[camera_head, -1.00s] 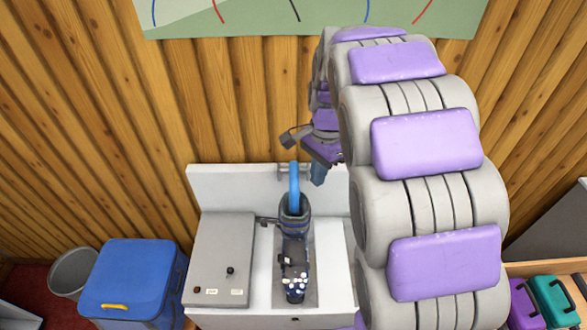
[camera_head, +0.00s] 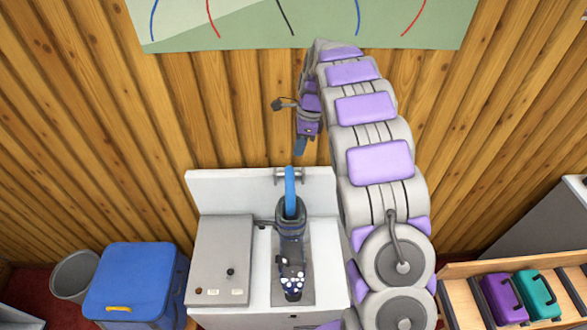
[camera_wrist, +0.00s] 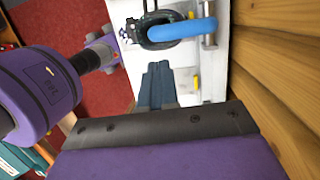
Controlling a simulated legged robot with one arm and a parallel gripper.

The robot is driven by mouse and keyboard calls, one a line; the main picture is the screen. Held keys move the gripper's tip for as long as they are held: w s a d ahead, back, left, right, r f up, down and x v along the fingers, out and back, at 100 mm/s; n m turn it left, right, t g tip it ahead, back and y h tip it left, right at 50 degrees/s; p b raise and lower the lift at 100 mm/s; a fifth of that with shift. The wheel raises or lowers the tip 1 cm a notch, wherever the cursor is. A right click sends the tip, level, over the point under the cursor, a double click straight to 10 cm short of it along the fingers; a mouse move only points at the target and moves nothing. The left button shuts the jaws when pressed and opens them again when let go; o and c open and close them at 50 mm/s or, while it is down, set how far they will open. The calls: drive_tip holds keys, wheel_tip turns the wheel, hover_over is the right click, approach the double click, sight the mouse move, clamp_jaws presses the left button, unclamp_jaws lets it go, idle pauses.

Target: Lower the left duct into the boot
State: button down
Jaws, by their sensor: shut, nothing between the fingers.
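A dark ski boot (camera_head: 291,245) with white dots at its toe stands on the white bench. One blue duct (camera_head: 290,186) arches from a rail at the bench's back to the boot's collar; no second duct is distinguishable. In the wrist view, the duct (camera_wrist: 185,30) reaches over the boot's dark collar ring (camera_wrist: 150,20), its front end at the opening. I cannot tell how deep it sits. My gripper (camera_head: 300,147) is shut and empty, above the duct and slightly right of it. Its blue-grey fingers (camera_wrist: 157,80) show closed together in the wrist view, apart from the duct.
A grey control box (camera_head: 222,262) sits left of the boot. A rail (camera_wrist: 210,28) holds the duct's back end. A blue bin (camera_head: 135,285) and a grey bucket (camera_head: 75,275) stand at left. A wooden crate (camera_head: 458,285) holds purple and teal cases at right. The plank wall is close behind.

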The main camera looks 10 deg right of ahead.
approach(292, 190)
drive_tip(key=x, duration=0.2)
drive_tip(key=w+x, duration=0.1)
drive_tip(key=x, duration=0.2)
drive_tip(key=shift+a+f+p, duration=0.15)
drive_tip(key=shift+f+p, duration=0.1)
drive_tip(key=shift+p, duration=0.05)
drive_tip(key=shift+a+f, duration=0.25)
drive_tip(key=shift+f, duration=0.35)
drive_tip(key=shift+d, duration=0.1)
drive_tip(key=shift+s+f, duration=0.6)
drive_tip(key=shift+f, duration=0.15)
drive_tip(key=shift+w+r, duration=0.1)
drive_tip(key=shift+r, duration=0.3)
drive_tip(key=v, duration=1.7)
drive_tip(key=shift+b, duration=0.3)
